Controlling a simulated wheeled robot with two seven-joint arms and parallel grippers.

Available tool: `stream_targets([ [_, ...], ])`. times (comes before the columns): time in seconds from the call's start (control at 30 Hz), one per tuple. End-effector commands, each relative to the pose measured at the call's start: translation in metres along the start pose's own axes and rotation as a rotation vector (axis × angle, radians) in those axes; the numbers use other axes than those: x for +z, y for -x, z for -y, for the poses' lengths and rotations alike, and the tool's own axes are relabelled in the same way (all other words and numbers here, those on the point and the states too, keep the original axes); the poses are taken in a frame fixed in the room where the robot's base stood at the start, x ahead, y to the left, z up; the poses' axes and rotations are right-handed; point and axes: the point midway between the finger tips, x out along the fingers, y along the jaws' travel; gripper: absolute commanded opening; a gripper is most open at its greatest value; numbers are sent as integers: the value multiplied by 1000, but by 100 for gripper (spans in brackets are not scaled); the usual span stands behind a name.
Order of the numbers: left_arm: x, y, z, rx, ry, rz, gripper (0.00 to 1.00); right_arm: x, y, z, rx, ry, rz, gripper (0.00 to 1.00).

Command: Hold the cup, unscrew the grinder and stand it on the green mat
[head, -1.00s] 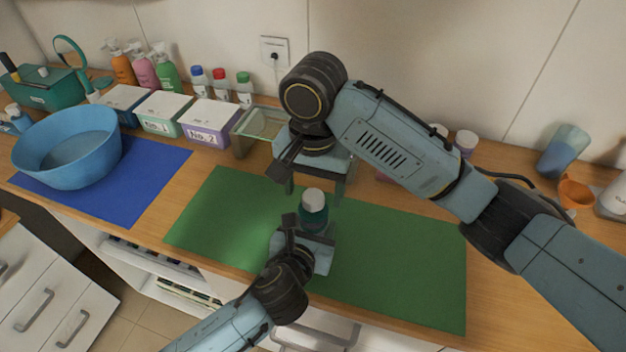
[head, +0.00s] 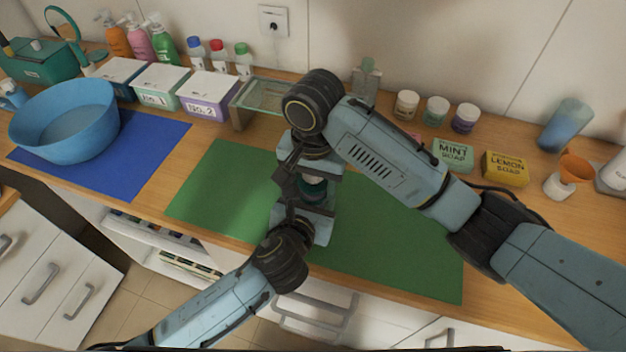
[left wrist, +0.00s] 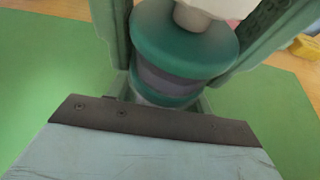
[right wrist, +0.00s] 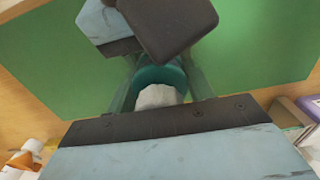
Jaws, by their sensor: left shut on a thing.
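The grinder and cup stand as one upright dark teal piece (head: 314,187) over the green mat (head: 390,250). The grinder's pale cap shows in the right wrist view (right wrist: 158,96). In the left wrist view the grinder's teal upper disc (left wrist: 180,42) sits above a grey band and a lower teal part, the cup (left wrist: 165,98). My left gripper (head: 311,208) is shut on the cup from the near side. My right gripper (head: 316,174) is above, pointing down, with its fingers on both sides of the cap and visible gaps. It looks open; its fingertips are mostly hidden in the head view.
A blue bowl (head: 64,122) stands on a blue mat (head: 140,160) at left.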

Motion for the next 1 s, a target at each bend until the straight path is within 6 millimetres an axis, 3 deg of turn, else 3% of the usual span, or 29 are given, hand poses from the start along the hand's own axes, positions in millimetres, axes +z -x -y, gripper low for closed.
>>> stream_targets([
  [0.03, -1, 0, 0, 1, -2, -3, 0, 0, 0, 0, 0, 0, 0, 46],
  [0.2, -1, 0, 0, 1, -2, -3, 0, 0, 0, 0, 0, 0, 0, 25],
  [0.37, -1, 0, 0, 1, -2, -3, 0, 0, 1, 0, 0, 79, -1, 25],
  [0.7, -1, 0, 0, 1, -3, -2, 0, 0, 1, 0, 1, 544, -4, 25],
  [1.0, -1, 0, 0, 1, -3, -2, 0, 0, 1, 0, 0, 593, -3, 25],
])
